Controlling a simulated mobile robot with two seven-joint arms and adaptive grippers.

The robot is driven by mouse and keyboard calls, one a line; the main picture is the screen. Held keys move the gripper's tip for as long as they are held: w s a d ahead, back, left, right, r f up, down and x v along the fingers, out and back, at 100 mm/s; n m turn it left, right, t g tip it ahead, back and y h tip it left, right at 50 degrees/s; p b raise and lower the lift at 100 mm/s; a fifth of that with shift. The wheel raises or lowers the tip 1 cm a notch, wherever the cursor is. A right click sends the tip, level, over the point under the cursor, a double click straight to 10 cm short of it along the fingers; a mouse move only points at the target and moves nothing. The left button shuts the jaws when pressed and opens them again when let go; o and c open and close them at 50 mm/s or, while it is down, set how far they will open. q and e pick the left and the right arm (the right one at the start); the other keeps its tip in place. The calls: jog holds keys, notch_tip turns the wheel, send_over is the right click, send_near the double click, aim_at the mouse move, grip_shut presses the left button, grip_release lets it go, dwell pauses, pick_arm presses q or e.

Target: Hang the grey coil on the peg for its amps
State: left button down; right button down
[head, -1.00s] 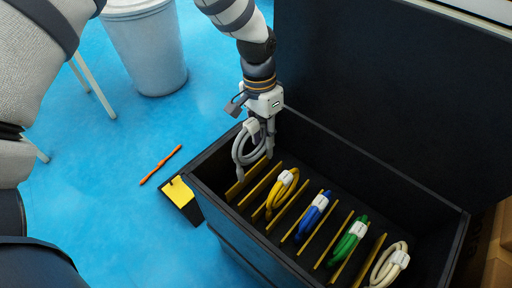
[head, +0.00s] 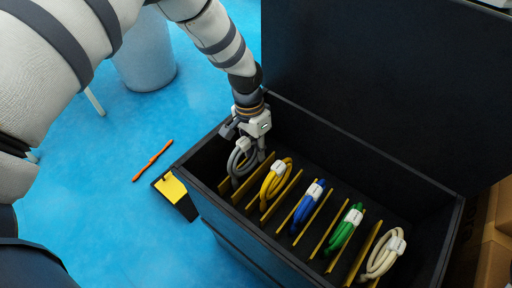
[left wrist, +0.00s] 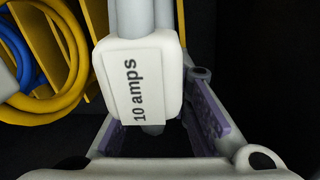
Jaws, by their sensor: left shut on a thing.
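The grey coil (head: 236,168) hangs from my left gripper (head: 252,145), which is shut on it by its white tag. In the left wrist view the tag (left wrist: 138,88) reads "10 amps" and lies between the gripper's purple-padded fingers (left wrist: 158,130). The coil is down inside the left end of the black case (head: 190,160), by the leftmost yellow divider (head: 226,187). I cannot tell whether it touches the floor or divider. No peg can be made out. My right gripper is not in view.
Yellow (head: 274,182), blue (head: 307,207), green (head: 344,230) and cream (head: 382,259) coils stand between the yellow dividers to the right. The raised black lid (head: 380,90) rises behind.

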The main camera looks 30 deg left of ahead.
pick_arm(q)
jog(key=c, duration=1.5)
grip_release()
jog(key=shift+f, duration=0.1)
jog(key=shift+o, duration=0.2)
jog(key=r, duration=0.4)
jog(key=r+p, duration=0.1)
jog(key=r, duration=0.3)
jog(key=a+r, duration=0.1)
jog(key=r, duration=0.3)
jog(key=shift+w+a+r, duration=0.1)
jog(key=shift+w+r, duration=0.05)
jog(key=shift+w, duration=0.2)
